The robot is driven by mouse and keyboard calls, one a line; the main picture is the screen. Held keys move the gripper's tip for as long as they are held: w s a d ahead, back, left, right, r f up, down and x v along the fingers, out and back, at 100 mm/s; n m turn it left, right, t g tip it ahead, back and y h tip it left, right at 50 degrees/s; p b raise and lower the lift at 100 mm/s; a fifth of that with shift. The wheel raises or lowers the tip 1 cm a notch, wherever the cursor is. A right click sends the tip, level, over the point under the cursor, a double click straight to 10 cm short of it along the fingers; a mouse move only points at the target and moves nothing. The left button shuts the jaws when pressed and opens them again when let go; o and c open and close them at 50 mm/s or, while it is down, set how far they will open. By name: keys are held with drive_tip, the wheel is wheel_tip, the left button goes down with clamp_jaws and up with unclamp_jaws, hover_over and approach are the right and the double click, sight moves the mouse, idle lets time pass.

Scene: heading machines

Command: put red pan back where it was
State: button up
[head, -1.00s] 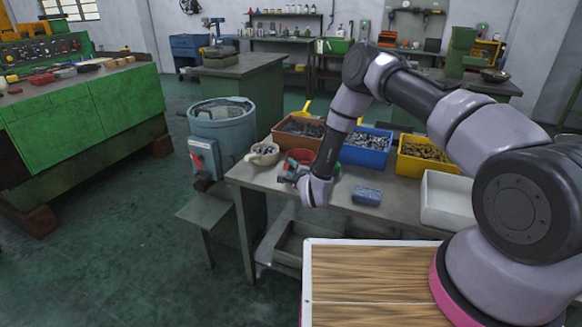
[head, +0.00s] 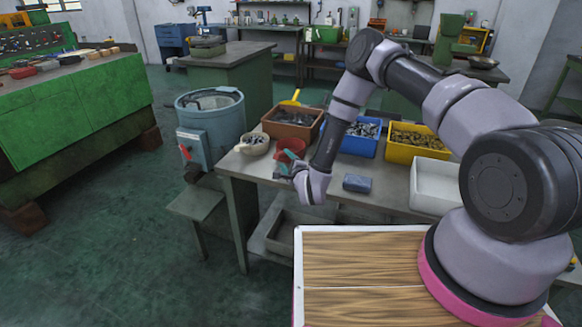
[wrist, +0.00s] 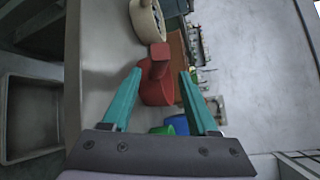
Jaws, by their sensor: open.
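The red pan (head: 291,146) stands on the grey workbench (head: 240,167), in front of the brown bin. In the wrist view the red pan (wrist: 157,91) shows between my two teal fingers, with its red handle (wrist: 159,52) towards the upper middle. My gripper (head: 285,168) is just in front of the pan at the bench's near left part. In the wrist view my gripper (wrist: 160,72) is open, with room on both sides of the handle. I cannot tell whether a finger touches the pan. My wrist hides part of the bench near it.
A cream pan (head: 253,145) holding small parts sits left of the red pan. Brown (head: 290,130), blue (head: 358,146) and yellow (head: 415,152) bins line the back of the bench.

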drive_tip(key=v, duration=0.7)
drive_tip(key=w+d+r+n+g+h, duration=0.1)
drive_tip(key=w+d+r+n, duration=0.15)
drive_tip(key=w+r, duration=0.35)
drive_tip(key=w+d+r+n+g, duration=0.1)
drive_tip(key=w+d+r+n, duration=0.15)
drive_tip(key=r, duration=0.55)
drive_tip(key=s+d+r+n+g+h, duration=0.1)
drive_tip(key=d+r+n, duration=0.1)
drive_tip(key=d+r, duration=0.45)
drive_tip(key=d+r+n+g+h, duration=0.1)
drive_tip(key=d+r+n, duration=0.15)
drive_tip(key=r, duration=0.75)
drive_tip(key=s+d+r+n+g+h, duration=0.1)
drive_tip(key=s+d+r, duration=0.5)
drive_tip(key=s+r, duration=0.2)
drive_tip(key=s+d+r+n+g, duration=0.1)
drive_tip(key=s+r, duration=0.3)
drive_tip(key=s, duration=0.8)
drive_tip(key=s+d+r+n+g, duration=0.1)
drive_tip(key=s+d+r, duration=0.3)
drive_tip(key=s, duration=0.9)
drive_tip(key=shift+d+r+n+g, duration=0.15)
drive_tip(key=shift+r+n+g, duration=0.35)
drive_tip(key=shift+n, duration=0.35)
